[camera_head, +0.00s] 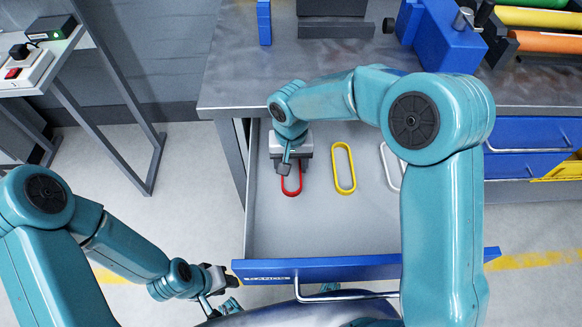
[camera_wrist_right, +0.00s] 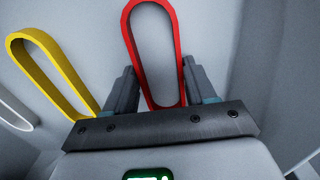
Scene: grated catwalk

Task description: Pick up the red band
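The red band (camera_head: 299,184) is a long oval loop lying in the open drawer (camera_head: 300,235), at its left side. My right gripper (camera_head: 289,168) is above it and hides its far part in the head view. In the right wrist view the red band (camera_wrist_right: 178,50) runs between the two fingers of my right gripper (camera_wrist_right: 158,80). The fingers are apart, one on each side of the band, with narrow gaps visible. My left gripper (camera_head: 220,288) is low in front of the drawer, away from the band; its finger opening is unclear.
A yellow band (camera_head: 336,170) lies right of the red one, and a white band (camera_head: 385,160) further right, partly behind my right arm. The blue drawer front (camera_head: 350,268) has a metal handle. The workbench (camera_head: 235,85) top overhangs the drawer's back. The near drawer floor is clear.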

